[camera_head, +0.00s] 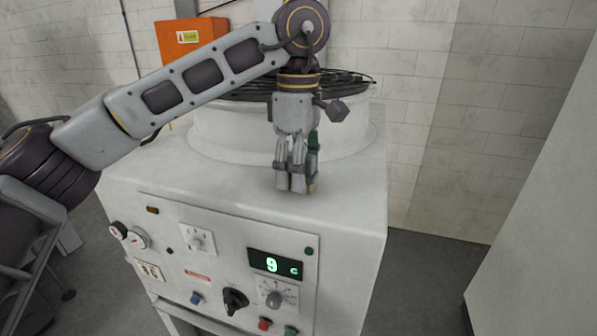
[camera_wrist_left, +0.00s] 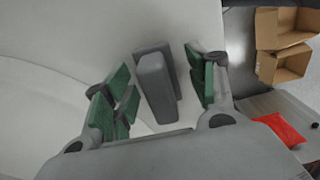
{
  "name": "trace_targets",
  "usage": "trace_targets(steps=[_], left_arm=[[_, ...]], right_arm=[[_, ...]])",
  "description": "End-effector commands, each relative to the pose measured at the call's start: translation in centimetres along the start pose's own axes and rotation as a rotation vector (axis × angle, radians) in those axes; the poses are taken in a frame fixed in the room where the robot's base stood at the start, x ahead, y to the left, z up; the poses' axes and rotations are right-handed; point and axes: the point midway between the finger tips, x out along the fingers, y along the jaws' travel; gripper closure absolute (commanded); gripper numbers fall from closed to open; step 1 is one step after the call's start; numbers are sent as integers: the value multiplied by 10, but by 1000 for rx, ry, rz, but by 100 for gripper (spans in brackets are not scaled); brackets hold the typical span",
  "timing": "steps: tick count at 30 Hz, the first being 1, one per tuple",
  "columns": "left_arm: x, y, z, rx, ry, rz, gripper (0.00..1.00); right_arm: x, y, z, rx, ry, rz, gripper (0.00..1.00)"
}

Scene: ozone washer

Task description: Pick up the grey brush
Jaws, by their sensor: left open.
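The grey brush (camera_wrist_left: 157,85) shows in the left wrist view as a long grey block on the white top of the washer (camera_head: 350,185). My left gripper (camera_wrist_left: 158,88) is open, with its green-padded fingers on both sides of the brush and visible gaps between. In the head view my left gripper (camera_head: 296,183) points down at the washer top near its front edge. The brush cannot be made out clearly there behind the fingers. My right gripper is not in view.
A round white drum with a dark grille (camera_head: 340,84) rises behind the gripper. The front panel has knobs and a green display (camera_head: 275,264). An orange box (camera_head: 190,38) is on the wall. The wrist view shows cardboard boxes (camera_wrist_left: 282,66) and a red item (camera_wrist_left: 283,130).

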Motion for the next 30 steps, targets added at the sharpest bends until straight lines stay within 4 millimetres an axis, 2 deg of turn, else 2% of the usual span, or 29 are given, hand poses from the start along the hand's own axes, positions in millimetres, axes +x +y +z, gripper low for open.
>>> trace_targets(steps=[12, 23, 24, 30], left_arm=[[0, 0, 0, 0, 0, 0, 44], [0, 0, 0, 0, 0, 0, 90], [0, 0, 0, 0, 0, 0, 93], [0, 0, 0, 0, 0, 0, 93]], right_arm=[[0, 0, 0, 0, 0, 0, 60], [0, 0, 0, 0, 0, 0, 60], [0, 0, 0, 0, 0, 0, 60], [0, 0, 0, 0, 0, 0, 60]])
